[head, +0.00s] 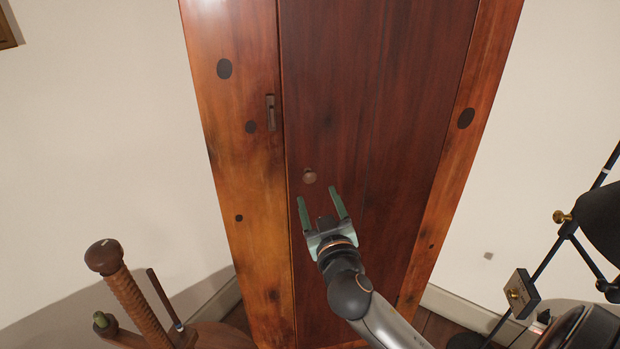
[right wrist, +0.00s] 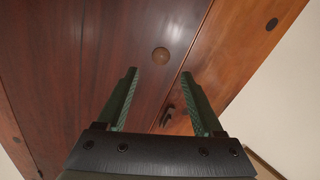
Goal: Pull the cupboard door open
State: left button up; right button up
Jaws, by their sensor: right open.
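The cupboard (head: 232,140) is a tall wooden one with a reddish-brown door (head: 380,90) that is closed in its lighter orange frame. A small round knob (head: 309,176) sits on the door near its left edge. The knob also shows in the right wrist view (right wrist: 160,55), beyond and between the fingertips. My right gripper (head: 322,200) is open and empty, its two green fingers pointing at the door just below the knob, apart from it. It also shows in the right wrist view (right wrist: 161,78). My left gripper is not in view.
A dark latch (head: 271,112) is on the frame left of the door. A wooden item with a ribbed post (head: 125,290) stands at the lower left. A black lamp-like stand (head: 565,230) is at the right. The floor directly before the cupboard is mostly hidden.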

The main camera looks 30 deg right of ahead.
aim_at(310, 178)
jog(key=x, duration=0.7)
jog(key=shift+w+p, duration=0.2)
jog(key=shift+p, duration=0.1)
grip_shut()
dwell(1.1)
